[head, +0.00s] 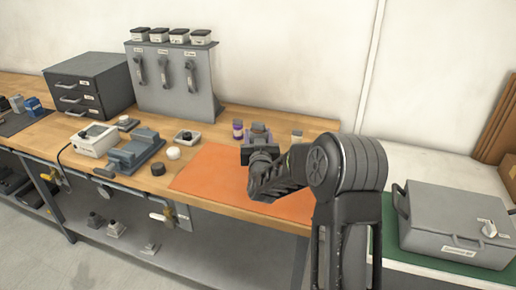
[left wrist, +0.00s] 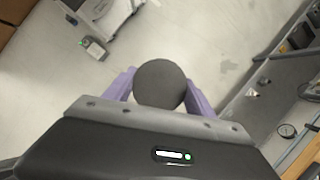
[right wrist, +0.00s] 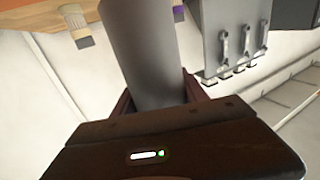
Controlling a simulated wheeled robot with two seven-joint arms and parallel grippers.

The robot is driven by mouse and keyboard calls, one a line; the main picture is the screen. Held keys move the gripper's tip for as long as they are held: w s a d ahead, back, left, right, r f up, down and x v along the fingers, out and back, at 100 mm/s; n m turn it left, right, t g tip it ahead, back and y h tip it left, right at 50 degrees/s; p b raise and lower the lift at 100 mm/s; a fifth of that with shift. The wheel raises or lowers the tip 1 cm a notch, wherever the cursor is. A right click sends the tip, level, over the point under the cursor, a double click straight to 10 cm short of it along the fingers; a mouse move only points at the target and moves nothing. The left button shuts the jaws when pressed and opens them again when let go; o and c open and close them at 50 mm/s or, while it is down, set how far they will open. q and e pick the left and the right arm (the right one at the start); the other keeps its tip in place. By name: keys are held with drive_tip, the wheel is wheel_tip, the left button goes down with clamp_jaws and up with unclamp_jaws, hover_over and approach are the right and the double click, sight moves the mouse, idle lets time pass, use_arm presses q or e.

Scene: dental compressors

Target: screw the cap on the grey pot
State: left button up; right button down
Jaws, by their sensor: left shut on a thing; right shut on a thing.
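My right gripper (head: 259,140) is above the back of the orange mat, with the wrist and forearm in front of it. In the right wrist view, my right gripper (right wrist: 158,92) is shut on a plain grey cylinder, the grey pot (right wrist: 142,50). The pot's upper part runs out of that view, so its mouth is hidden. In the left wrist view, my left gripper (left wrist: 160,88) has its purple fingers shut on a dark grey round thing (left wrist: 159,84), seen face-on, which looks like the cap. The left gripper does not show in the head view. Pot and cap are apart.
The orange mat (head: 213,172) lies on the wooden bench. A purple-marked bottle (head: 238,130) and a pale-topped jar (head: 296,137) stand behind it. A black disc (head: 158,169), a white disc (head: 173,153) and a grey vise-like fixture (head: 135,150) are to the left. A grey case (head: 455,222) stands right.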

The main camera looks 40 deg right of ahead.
sight(258, 123)
use_arm(q)
drive_tip(key=shift+f, duration=0.25)
use_arm(e)
wheel_tip(258, 123, up, 5)
idle(0.4)
drive_tip(key=c, duration=1.2)
unclamp_jaws()
clamp_jaws()
use_arm(q)
drive_tip(key=shift+s+a, duration=0.1)
use_arm(e)
drive_tip(key=shift+s+f, duration=0.1)
